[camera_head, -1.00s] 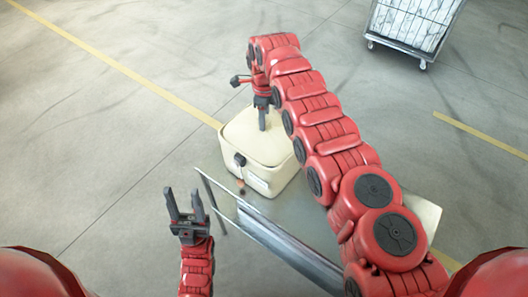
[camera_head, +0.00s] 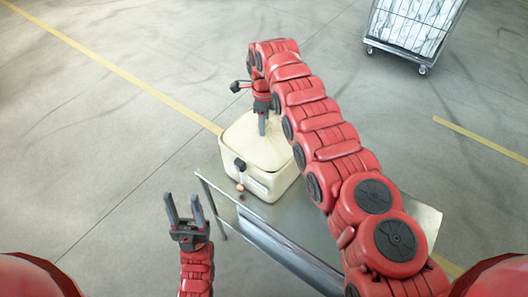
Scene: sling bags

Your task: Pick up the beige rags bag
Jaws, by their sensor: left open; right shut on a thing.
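The beige bag (camera_head: 262,160) is a boxy cream bag with a dark round piece and a small tag on its front left side. It is at the far left end of the metal table. My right gripper (camera_head: 262,122) reaches over it from the right, points down at its top and is shut on it. The exact grip on the bag's top is small and partly hidden. My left gripper (camera_head: 184,212) is open and empty, to the lower left of the bag, clear of it and beside the table.
The metal table (camera_head: 300,226) has a raised front edge, and my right arm covers much of it. A wire cart (camera_head: 412,30) with white contents stands at the top right. Yellow lines cross the grey floor, which is open at the left.

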